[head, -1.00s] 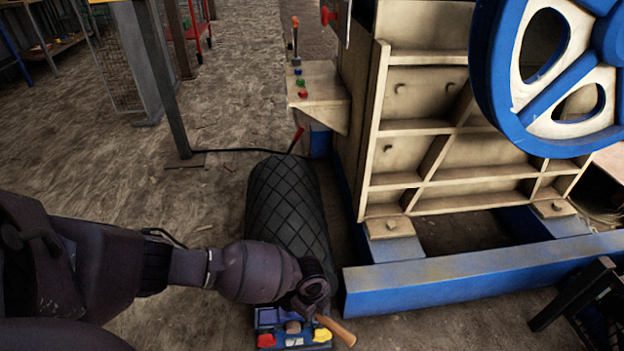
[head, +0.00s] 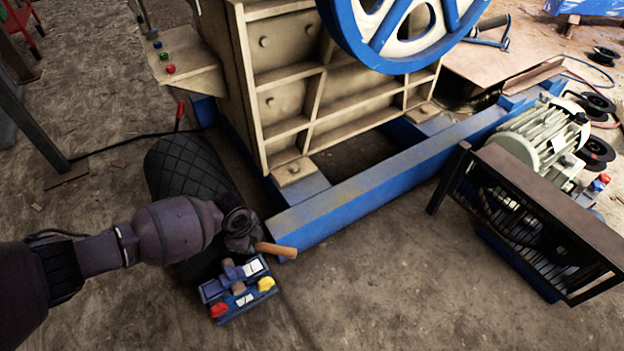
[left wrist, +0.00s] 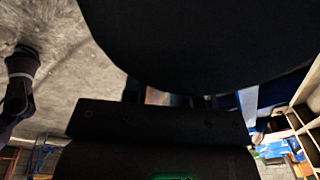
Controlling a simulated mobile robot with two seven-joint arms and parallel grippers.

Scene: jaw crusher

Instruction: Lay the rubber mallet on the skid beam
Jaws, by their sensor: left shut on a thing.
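The rubber mallet shows in the head view by its light wooden handle (head: 278,249), which sticks out to the right of my left gripper (head: 243,238). My left gripper is shut on the mallet. I cannot make out the mallet's head there. The blue skid beam (head: 385,178) runs from lower left to upper right under the crusher, and the handle's tip shows at or over its near left end. I cannot tell whether they touch. In the left wrist view a large black shape fills the upper middle, and I cannot tell what it is. My right gripper is not in view.
A blue tool tray (head: 215,292) with red and yellow items lies below my left gripper. The cream crusher frame (head: 285,85) rises behind the beam. A motor (head: 540,135) and dark guard (head: 535,215) stand right.

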